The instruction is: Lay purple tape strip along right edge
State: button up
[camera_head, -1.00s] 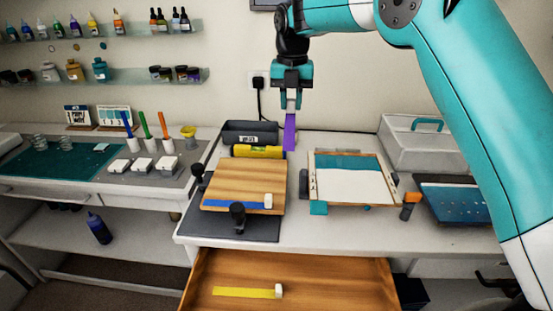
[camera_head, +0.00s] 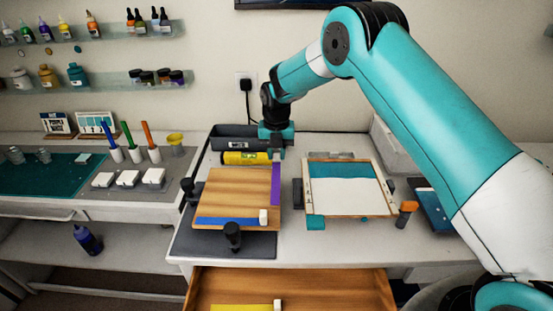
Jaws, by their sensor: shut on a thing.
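The purple tape strip (camera_head: 276,187) hangs below my gripper (camera_head: 276,157) at the right edge of the wooden board (camera_head: 235,188). My gripper is shut on the strip's upper end, near the board's far right corner. The strip runs along the board's right edge; I cannot tell whether it touches the wood. A blue tape strip (camera_head: 227,221) lies along the board's front edge, with a white block (camera_head: 263,216) at its right end. The board lies on a dark base (camera_head: 210,244) with black clamps at the left (camera_head: 189,190) and front (camera_head: 232,236).
A framed screen (camera_head: 345,200) stands right of the board. A grey bin (camera_head: 226,137) and yellow level (camera_head: 240,158) are behind it. The open drawer (camera_head: 350,285) below holds a yellow strip (camera_head: 240,307). Bare tabletop (camera_head: 340,240) lies at the front right.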

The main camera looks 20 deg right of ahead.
aim_at(276, 161)
jog(key=shift+f+p, duration=0.55)
jog(key=shift+f, duration=1.35)
jog(key=shift+f, duration=0.1)
jog(key=o, duration=0.8)
jog(key=r+b, duration=0.2)
jog(key=r, duration=0.4)
jog(key=r+b, duration=0.2)
jog(key=r, duration=0.4)
jog(key=shift+s+a+r, duration=0.1)
jog(key=shift+s+r, duration=0.1)
jog(key=s+a+r+m+y, duration=0.1)
jog(key=s+r+m, duration=0.35)
jog(key=s, duration=0.35)
jog(key=s+a+r+m+y, duration=0.1)
jog(key=s+a+r+m, duration=0.15)
jog(key=s+m, duration=0.45)
jog(key=s+r+m+y, duration=0.1)
jog(key=s+r+m, duration=0.35)
jog(key=s, duration=0.45)
jog(key=s+m, duration=0.3)
jog(key=s, duration=0.2)
jog(key=s+f+m, duration=0.1)
jog(key=s+m, duration=0.2)
jog(key=s, duration=0.2)
jog(key=s+m+y, duration=0.1)
jog(key=s+m, duration=0.2)
jog(key=s, duration=0.2)
jog(key=shift+a+f+b, duration=0.2)
jog(key=shift+a+b, duration=0.15)
jog(key=shift+a, duration=0.05)
